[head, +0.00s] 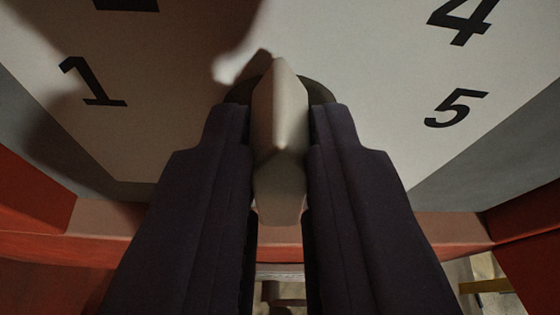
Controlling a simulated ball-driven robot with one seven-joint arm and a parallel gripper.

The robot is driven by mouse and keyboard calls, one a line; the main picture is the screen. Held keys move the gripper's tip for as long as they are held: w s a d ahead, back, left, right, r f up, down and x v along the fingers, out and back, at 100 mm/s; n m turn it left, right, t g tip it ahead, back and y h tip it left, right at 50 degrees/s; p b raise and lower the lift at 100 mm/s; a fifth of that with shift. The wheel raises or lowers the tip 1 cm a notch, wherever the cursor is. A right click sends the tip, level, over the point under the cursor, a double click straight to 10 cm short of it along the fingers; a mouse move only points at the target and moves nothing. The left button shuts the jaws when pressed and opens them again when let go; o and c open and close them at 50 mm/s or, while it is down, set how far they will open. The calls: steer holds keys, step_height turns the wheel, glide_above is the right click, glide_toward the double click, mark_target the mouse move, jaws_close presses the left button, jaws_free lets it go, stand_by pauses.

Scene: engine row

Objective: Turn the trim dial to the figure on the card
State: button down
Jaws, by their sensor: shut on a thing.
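The trim dial's pale pointed knob (280,130) stands in the middle of the head view, on a white dial face (385,90). My gripper (280,140) is shut on the knob, with one dark finger on each side. The knob's tip points up in the picture. On the face, the figure 1 (92,82) is at left, and the figures 4 (462,20) and 5 (456,108) are at right. Part of another dark figure (126,4) is cut off at the top left. The card is not in view.
A red frame (455,232) runs below the dial face and up both sides. A grey edge (455,185) lies between face and frame. Shadow covers much of the face's left half. A yellowish bar (487,286) shows at the bottom right, below the frame.

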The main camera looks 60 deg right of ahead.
steer(key=shift+w+a+f+n+g+h+b, duration=0.1)
steer(key=shift+w+a+n+g+h+b, duration=0.2)
steer(key=shift+n, duration=0.45)
steer(key=shift+w+f+n+g+h+b, duration=0.15)
steer(key=shift+n+g+h+b, duration=0.15)
steer(key=shift+n+h, duration=0.3)
steer(key=shift+w+a+f+n+g+h+b, duration=0.15)
steer(key=shift+n+g+h+b, duration=0.2)
steer(key=shift+n, duration=0.5)
steer(key=c, duration=1.1)
jaws_free()
steer(key=shift+r, duration=0.1)
steer(key=shift+a, duration=0.1)
steer(key=v, duration=0.7)
steer(key=shift+s+a+r, duration=0.15)
steer(key=shift+a, duration=0.2)
